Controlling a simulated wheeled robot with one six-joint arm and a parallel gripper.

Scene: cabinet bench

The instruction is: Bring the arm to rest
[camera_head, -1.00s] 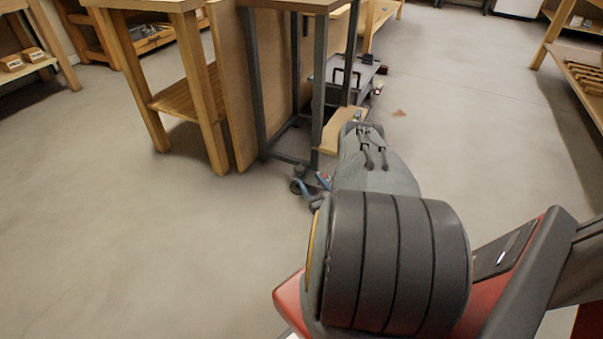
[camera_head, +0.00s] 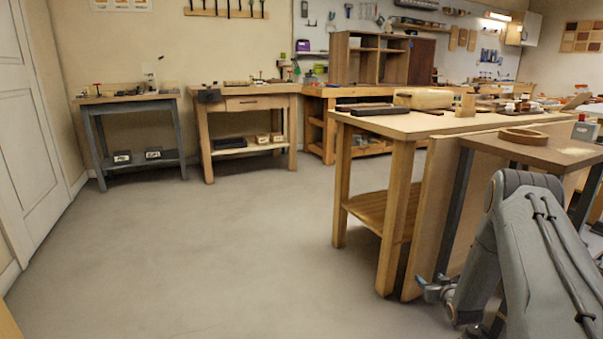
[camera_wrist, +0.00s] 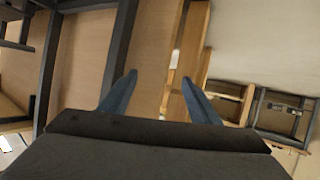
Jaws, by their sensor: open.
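My arm (camera_head: 535,250) shows at the lower right of the head view, folded with a link rising beside the near workbench. My gripper (camera_wrist: 159,82) shows in the wrist view with its two blue fingers apart. Nothing is between the fingers; behind them are wooden bench legs and a panel. In the head view, a blue-grey part of my gripper (camera_head: 434,288) shows at the left of the arm, low by the bench legs, and the rest is hidden.
A grey table (camera_head: 135,98) and a drawer bench (camera_head: 240,90) line the back wall. The floor (camera_head: 200,250) at left is clear.

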